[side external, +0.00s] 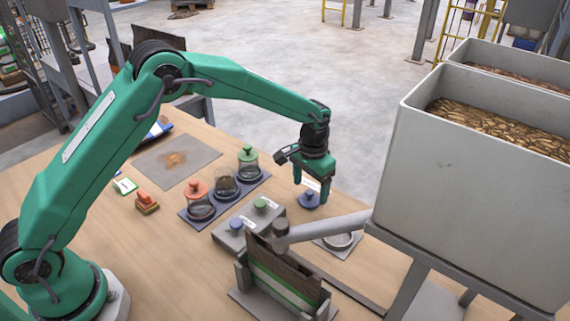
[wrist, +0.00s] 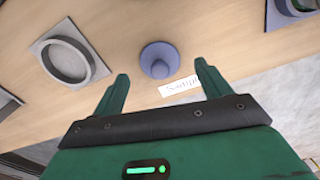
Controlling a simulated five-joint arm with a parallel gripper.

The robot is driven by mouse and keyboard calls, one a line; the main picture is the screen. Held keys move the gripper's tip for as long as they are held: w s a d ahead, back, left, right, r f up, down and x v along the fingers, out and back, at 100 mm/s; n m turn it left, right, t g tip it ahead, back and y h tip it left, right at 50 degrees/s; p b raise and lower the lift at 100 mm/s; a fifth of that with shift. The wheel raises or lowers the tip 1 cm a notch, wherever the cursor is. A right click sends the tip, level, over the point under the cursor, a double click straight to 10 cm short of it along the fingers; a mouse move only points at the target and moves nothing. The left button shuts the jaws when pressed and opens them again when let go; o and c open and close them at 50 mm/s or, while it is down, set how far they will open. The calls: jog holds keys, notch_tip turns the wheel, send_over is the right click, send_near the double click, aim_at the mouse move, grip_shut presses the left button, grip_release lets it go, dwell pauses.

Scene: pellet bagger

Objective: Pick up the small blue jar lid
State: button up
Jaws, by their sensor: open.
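The small blue jar lid (side external: 309,199) lies on the wooden table, beneath my gripper (side external: 312,184). In the wrist view the round blue lid (wrist: 160,60), with its raised knob, sits ahead of and between the two green fingers of my gripper (wrist: 160,88). The fingers are apart and nothing is between them. The lid appears free of contact with them. A white label with printed text (wrist: 180,87) lies on the table beside the lid.
A rack of jars (side external: 226,186) with orange and green lids stands left of my gripper. A large pellet bin (side external: 470,170) stands right.

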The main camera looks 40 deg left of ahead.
jog(key=shift+f, duration=1.25)
jog(key=c, duration=1)
